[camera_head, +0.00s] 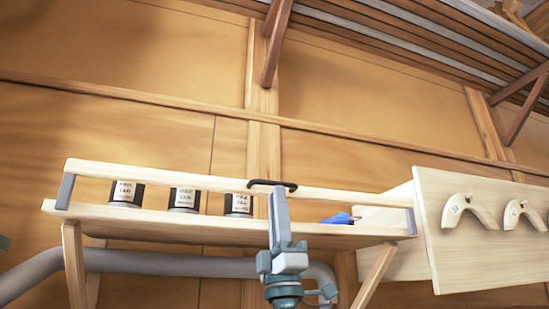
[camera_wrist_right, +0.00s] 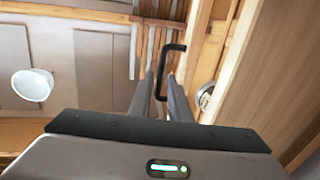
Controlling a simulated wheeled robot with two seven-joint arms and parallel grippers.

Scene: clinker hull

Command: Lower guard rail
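The guard rail (camera_head: 225,184) is a pale wooden bar along the front of a wall shelf (camera_head: 150,222), raised above the board, with grey end arms. A black handle (camera_head: 285,184) sits on the rail near its middle. My right gripper (camera_head: 277,196) points up at the handle from below and in front. In the right wrist view, the black handle (camera_wrist_right: 163,75) lies between my two fingers (camera_wrist_right: 162,82), which look apart with a gap around the bar. Whether a finger touches it I cannot tell.
Several dark labelled tins (camera_head: 184,199) stand on the shelf behind the rail, and a blue object (camera_head: 338,218) lies to their right. A wooden panel (camera_head: 480,250) with curved pale pieces (camera_head: 468,211) is at the right. A grey pipe (camera_head: 170,263) runs below the shelf.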

